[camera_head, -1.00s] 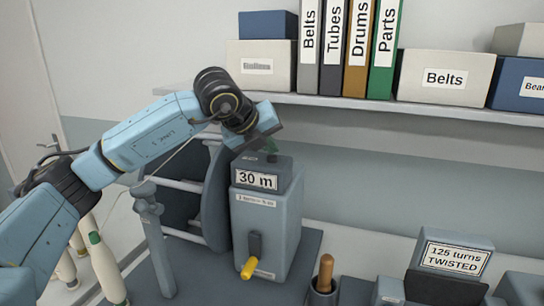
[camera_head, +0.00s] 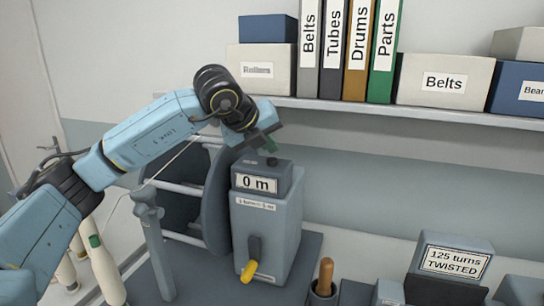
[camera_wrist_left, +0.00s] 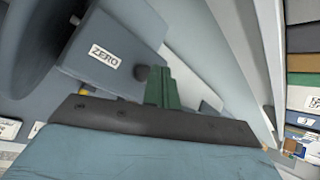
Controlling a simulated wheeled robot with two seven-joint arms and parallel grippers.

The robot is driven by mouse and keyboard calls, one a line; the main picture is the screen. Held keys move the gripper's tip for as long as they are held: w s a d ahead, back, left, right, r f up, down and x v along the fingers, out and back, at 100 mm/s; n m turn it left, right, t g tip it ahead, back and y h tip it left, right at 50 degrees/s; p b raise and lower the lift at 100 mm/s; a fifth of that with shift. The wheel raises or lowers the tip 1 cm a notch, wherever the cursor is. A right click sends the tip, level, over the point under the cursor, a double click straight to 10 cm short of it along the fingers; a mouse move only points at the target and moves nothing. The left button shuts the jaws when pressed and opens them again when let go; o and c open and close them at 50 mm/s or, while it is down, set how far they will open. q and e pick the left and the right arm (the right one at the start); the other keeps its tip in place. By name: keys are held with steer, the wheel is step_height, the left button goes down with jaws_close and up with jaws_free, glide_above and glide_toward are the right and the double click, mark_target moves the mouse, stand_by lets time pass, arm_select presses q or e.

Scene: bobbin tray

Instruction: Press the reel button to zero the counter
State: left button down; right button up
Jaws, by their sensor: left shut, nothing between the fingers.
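The reel counter box (camera_head: 265,218) stands on the bench, and its display (camera_head: 256,184) reads "0 m". A small dark button (camera_head: 272,161) is on top of the display housing. In the left wrist view a "ZERO" label (camera_wrist_left: 104,56) sits on that housing, and the button (camera_wrist_left: 143,72) is beside the fingers, partly hidden. My left gripper (camera_head: 269,147) has its green fingers shut and empty, just above the button with a small apparent gap. The fingers also show in the left wrist view (camera_wrist_left: 160,88). My right gripper is not in view.
The large reel disc (camera_head: 216,200) stands close left of the box. A yellow crank handle (camera_head: 249,271) is on the front. A shelf (camera_head: 330,106) with binders and boxes runs behind. A "125 turns TWISTED" sign (camera_head: 455,261) and a wooden-handled tool (camera_head: 326,270) stand to the right.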

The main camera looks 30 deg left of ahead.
mark_target(269, 161)
arm_select(q)
steer(key=shift+r, duration=0.25)
steer(key=shift+r+p, duration=1.6)
steer(key=shift+r, duration=0.85)
steer(key=shift+f, duration=0.1)
